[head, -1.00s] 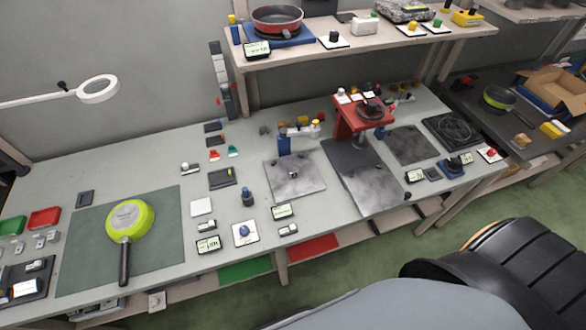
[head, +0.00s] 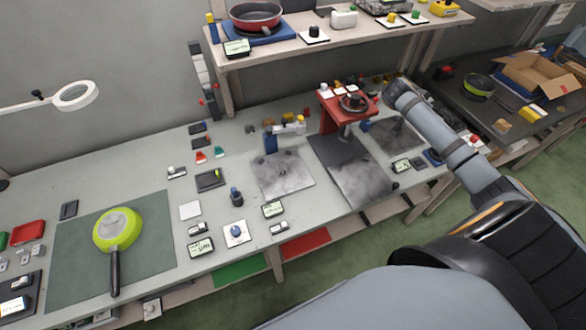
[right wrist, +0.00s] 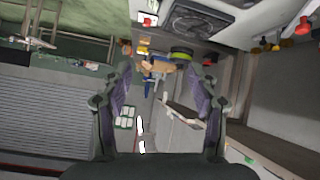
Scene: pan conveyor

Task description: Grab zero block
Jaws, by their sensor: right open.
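I cannot tell for sure which thing is the zero block. A very small dark piece (head: 283,172) lies on the grey stone plate (head: 268,184) under the blue stand (head: 270,142). Several small grey blocks (head: 37,250) lie at the far left by the red tray (head: 28,232). My right gripper (right wrist: 163,95) is open in the right wrist view, with nothing between its fingers. My right arm reaches over the right part of the bench in the head view, where its fingers cannot be made out. My left gripper is not in view.
A green pan (head: 117,228) lies on the dark mat (head: 150,262) at left. A red press (head: 338,112) stands at centre right, near my right arm. A shelf (head: 270,55) with a red pan (head: 255,15) runs above the back. Small displays line the front edge.

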